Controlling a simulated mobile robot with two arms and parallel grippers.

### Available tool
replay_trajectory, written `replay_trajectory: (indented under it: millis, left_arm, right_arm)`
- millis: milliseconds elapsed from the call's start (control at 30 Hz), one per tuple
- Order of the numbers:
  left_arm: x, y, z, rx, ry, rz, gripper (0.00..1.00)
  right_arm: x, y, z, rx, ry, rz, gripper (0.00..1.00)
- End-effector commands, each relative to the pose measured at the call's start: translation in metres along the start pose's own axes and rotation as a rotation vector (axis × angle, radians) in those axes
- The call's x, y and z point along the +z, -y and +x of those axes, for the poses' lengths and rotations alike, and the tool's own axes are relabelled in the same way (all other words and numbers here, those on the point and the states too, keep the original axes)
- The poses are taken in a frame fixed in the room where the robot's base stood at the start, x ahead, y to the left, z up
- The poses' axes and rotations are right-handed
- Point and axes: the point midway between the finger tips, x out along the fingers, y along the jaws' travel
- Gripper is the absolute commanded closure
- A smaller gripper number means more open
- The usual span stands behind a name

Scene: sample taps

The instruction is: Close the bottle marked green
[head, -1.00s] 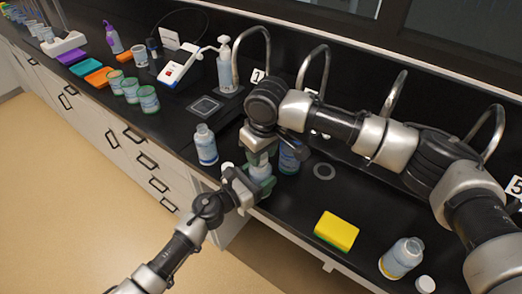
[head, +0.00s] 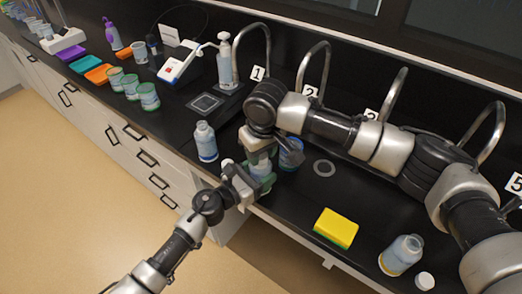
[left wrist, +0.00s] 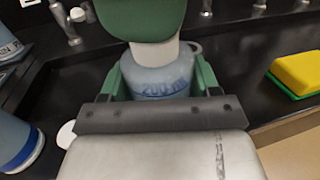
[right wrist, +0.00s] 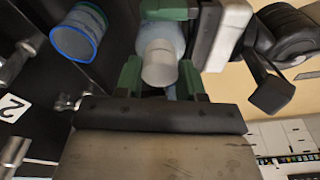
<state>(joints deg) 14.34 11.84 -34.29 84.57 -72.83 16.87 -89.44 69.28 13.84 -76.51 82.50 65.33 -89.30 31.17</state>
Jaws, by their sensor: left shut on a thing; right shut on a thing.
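A bottle with a pale blue label (left wrist: 160,82) stands at the counter's front edge. My left gripper (head: 256,186) is shut around its body from the front, with green fingers on both sides in the left wrist view. Its white cap (right wrist: 160,72) is at the bottle's top, between the green fingers of my right gripper (right wrist: 160,80), which is shut on it from above. In the head view my right gripper (head: 262,158) hides the bottle's top. Whether the cap is fully seated cannot be told. No green mark on this bottle is legible.
Another bottle (head: 206,142) stands just left, with a loose white cap (head: 227,163) near it. A blue-rimmed cup (head: 291,153) stands close behind my right gripper. Taps line the back.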

Motion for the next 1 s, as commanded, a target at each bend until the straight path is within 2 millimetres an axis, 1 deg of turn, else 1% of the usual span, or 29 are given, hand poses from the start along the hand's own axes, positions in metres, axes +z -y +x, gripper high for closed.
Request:
replay_trajectory:
  millis: [67, 267, 467, 600, 700, 900, 1000]
  left_arm:
    - [-0.0004, 0.0, -0.0001, 0.0, -0.001, 0.0, 1.0]
    - [-0.0004, 0.0, -0.0001, 0.0, -0.001, 0.0, 1.0]
    - [-0.0004, 0.0001, -0.0001, 0.0, -0.001, 0.0, 1.0]
    - [-0.0004, 0.0002, -0.0001, 0.0, -0.001, 0.0, 1.0]
    - [-0.0004, 0.0003, -0.0001, 0.0, -0.001, 0.0, 1.0]
    - [-0.0005, 0.0003, -0.0001, 0.0, -0.001, 0.0, 1.0]
    - [-0.0005, 0.0003, -0.0001, 0.0, -0.001, 0.0, 1.0]
  right_arm:
    - [0.0002, 0.0025, 0.0008, 0.013, 0.001, 0.147, 0.83]
    - [-0.0006, 0.0042, 0.0012, 0.074, 0.003, 0.659, 0.83]
    - [-0.0018, 0.0051, 0.0017, 0.142, 0.007, 1.229, 0.83]
    - [-0.0028, 0.0049, 0.0018, 0.195, 0.009, 1.657, 0.83]
    - [-0.0034, 0.0024, 0.0011, 0.233, 0.004, 1.923, 0.83]
    - [-0.0042, 0.0009, 0.0013, 0.287, 0.001, 2.363, 0.83]
    - [-0.0043, 0.0007, 0.0016, 0.307, 0.002, 2.537, 0.83]
